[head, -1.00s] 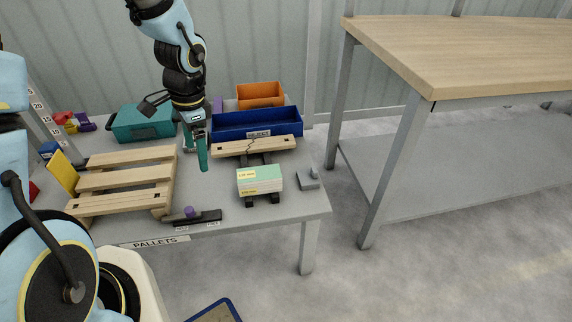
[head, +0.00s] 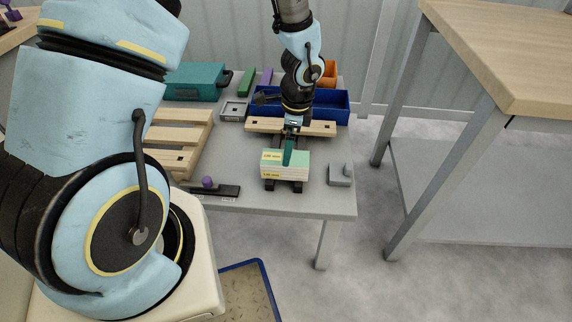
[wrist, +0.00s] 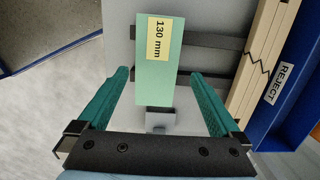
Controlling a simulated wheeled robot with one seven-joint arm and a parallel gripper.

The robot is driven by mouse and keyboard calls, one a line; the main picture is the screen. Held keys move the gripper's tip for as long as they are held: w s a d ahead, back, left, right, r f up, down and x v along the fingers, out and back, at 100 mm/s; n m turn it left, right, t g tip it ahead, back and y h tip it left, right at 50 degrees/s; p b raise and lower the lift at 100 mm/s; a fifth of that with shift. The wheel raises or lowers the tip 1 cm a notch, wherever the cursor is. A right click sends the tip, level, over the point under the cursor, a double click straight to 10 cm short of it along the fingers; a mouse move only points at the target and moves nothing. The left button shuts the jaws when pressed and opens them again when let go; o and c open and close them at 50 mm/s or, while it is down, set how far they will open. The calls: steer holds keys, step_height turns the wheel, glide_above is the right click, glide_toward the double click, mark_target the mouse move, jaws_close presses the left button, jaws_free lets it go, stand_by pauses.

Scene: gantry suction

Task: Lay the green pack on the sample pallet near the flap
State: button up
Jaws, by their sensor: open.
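The green pack (head: 289,159) has a green top, pale layered sides and a yellow 130 mm label. It sits on two dark rails near the table's front edge; it also shows in the wrist view (wrist: 158,80). My gripper (head: 289,150) is over the pack, pointing down. In the wrist view my open gripper (wrist: 158,75) has one teal finger to each side of the pack's near end, with gaps, and nothing is clamped. The wooden slatted pallet (head: 184,134) lies to the left, its left part hidden behind my arm. No flap shows now.
A blue REJECT bin (head: 335,107) and a cracked wooden board (head: 318,129) lie behind the pack. A grey block (head: 341,180) is right of it, a black strip with a purple knob (head: 208,184) left. A teal box (head: 195,82) stands at back. Table between pallet and pack is clear.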

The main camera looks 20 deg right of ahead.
steer(key=f, duration=0.2)
steer(key=a+f, duration=0.1)
steer(key=f, duration=0.1)
steer(key=shift+f, duration=0.3)
jaws_close()
stand_by(0.6)
